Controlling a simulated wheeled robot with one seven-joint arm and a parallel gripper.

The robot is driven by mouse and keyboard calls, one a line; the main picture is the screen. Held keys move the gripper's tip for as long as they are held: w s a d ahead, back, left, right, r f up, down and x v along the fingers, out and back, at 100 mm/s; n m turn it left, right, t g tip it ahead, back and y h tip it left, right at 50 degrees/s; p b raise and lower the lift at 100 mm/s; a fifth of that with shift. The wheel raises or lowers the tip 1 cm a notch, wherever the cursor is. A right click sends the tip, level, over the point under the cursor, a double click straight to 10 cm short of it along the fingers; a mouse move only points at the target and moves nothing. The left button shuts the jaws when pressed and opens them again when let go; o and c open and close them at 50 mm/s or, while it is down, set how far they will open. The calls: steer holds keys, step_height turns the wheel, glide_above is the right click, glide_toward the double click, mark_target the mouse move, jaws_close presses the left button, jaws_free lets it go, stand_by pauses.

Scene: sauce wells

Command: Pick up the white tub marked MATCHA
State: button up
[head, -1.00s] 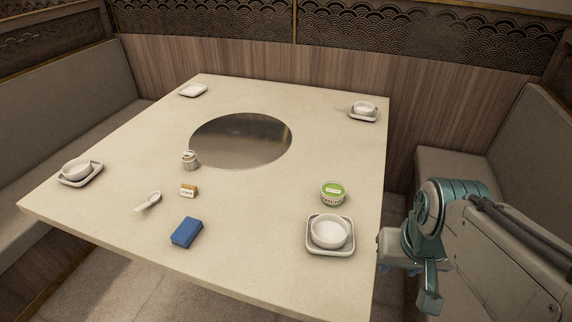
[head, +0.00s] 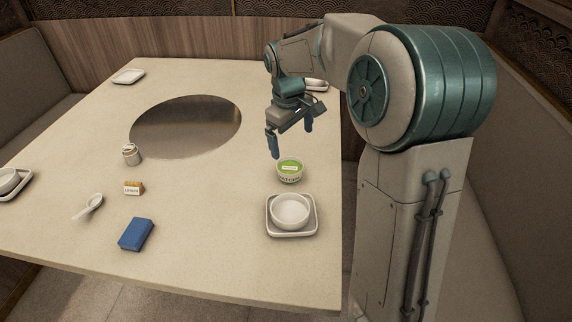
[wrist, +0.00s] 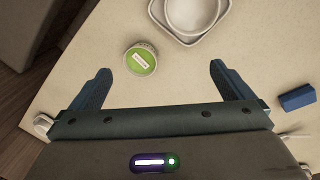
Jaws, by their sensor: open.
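The white tub marked MATCHA (head: 289,172), with a green lid, stands upright on the table, just behind a square saucer with a white bowl. In the wrist view the tub (wrist: 141,59) lies ahead of the jaws, left of their midline and nearer the left finger. My gripper (head: 291,142) is open and empty above the table, a little beyond the tub in the head view. In the wrist view my gripper (wrist: 160,78) shows both blue fingers spread wide, touching nothing.
The white bowl (head: 291,209) sits on its square saucer (head: 291,234) close to the tub. A round metal plate (head: 186,124) is set in the table.

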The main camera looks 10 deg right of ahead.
steer(key=w+d+f+n+g+y+b, duration=0.1)
steer(key=w+f+n, duration=0.2)
steer(key=w+f, duration=0.75)
glide_toward(290, 169)
steer(key=s, duration=0.1)
steer(key=s+a+f, duration=0.1)
steer(key=f, duration=0.1)
steer(key=shift+s+a, duration=0.25)
steer(key=shift+s, duration=0.15)
steer(key=f, duration=0.4)
steer(key=shift+s+d+f, duration=0.1)
steer(key=shift+s+d, duration=0.15)
steer(key=shift+d, duration=0.15)
steer(key=shift+f, duration=0.45)
steer(key=c, duration=1.1)
steer(key=shift+r, duration=0.1)
